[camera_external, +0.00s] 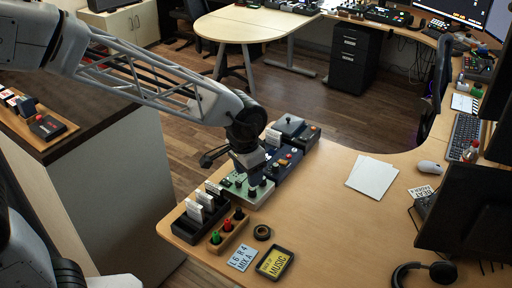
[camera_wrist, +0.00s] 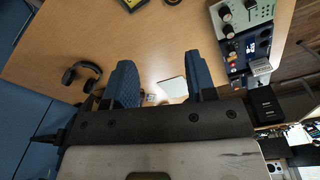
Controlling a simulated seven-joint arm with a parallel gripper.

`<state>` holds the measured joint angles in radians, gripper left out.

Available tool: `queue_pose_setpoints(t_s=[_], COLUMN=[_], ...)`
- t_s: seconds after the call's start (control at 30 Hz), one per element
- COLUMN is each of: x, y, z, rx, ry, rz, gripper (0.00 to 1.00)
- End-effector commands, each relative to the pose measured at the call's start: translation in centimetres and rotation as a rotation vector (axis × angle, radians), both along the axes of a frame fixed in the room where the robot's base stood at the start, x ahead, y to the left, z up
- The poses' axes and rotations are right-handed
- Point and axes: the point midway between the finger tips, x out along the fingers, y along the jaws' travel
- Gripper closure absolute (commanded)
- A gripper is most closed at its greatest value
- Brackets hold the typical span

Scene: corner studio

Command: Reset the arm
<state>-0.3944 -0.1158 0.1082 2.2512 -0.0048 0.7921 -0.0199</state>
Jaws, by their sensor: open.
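My gripper (camera_external: 250,162) is at the end of the arm, which reaches in from the upper left in the external view. It appears above the row of small devices at the desk's left end. In the wrist view my gripper (camera_wrist: 160,78) has its two dark blue fingers well apart, with nothing between them but the desk (camera_wrist: 150,45) and a white sheet (camera_wrist: 172,88) seen beyond. It is open and empty. The external view does not show the fingertips clearly.
Below my gripper stand a green device (camera_external: 240,190) and a navy device (camera_external: 287,165). A tape roll (camera_external: 262,232), yellow MUSIC plate (camera_external: 275,263) and headphones (camera_external: 425,274) lie nearer the front. White sheets (camera_external: 372,176) lie right. The desk's middle is clear.

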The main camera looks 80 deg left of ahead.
Motion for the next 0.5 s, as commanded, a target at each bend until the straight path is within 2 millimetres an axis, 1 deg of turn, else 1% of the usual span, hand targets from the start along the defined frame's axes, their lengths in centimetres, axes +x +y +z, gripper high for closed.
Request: queue_pose_setpoints(t_s=[0.03, 0.2, 0.5], x=[-0.5, -2.6, -7.0], y=[-1.2, -4.8, -10.7], z=[0.7, 2.4, 4.8], rx=[0.003, 0.009, 0.016], ry=[-0.007, -0.023, -0.051], rz=[-0.017, -0.074, -0.175], gripper=[0.49, 0.49, 0.49])
